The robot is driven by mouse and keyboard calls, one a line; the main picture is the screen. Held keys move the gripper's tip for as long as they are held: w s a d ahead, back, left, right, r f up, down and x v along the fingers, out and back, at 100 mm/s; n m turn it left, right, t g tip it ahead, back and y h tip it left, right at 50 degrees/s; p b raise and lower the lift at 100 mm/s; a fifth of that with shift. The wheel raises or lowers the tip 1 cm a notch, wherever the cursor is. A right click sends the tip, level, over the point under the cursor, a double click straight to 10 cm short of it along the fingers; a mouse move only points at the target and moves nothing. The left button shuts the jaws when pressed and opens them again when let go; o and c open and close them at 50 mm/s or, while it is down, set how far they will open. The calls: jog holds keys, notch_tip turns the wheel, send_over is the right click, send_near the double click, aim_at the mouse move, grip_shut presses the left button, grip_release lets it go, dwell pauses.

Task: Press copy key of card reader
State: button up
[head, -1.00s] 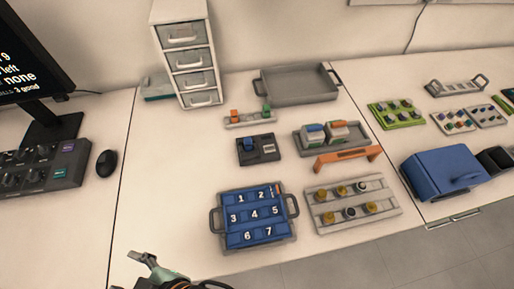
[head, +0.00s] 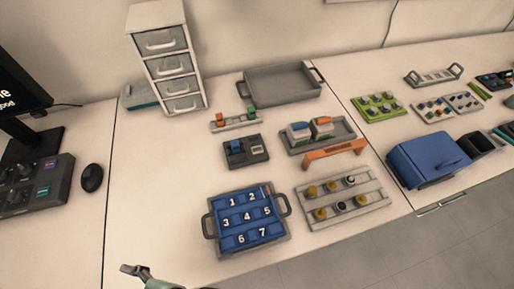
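The dark card reader (head: 236,161) lies flat on the bench, left of the middle of the picture. A blue piece (head: 236,146) sits in its left part, and a light grey patch (head: 257,149) shows on its right part. I cannot read any label, so I cannot tell which part is the copy key. My gripper (head: 133,270) shows only in part at the bottom left edge, well nearer the front than the reader and apart from it. Nothing shows in it, and its finger gap is too small to make out.
A blue numbered tray (head: 210,239) stands in front of the reader. A grey tray with bottles (head: 349,146) and an orange stand (head: 335,150) are to its right. A small rack (head: 233,125) and white drawers (head: 165,60) are behind.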

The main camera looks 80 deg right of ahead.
grip_shut()
dwell(1.4)
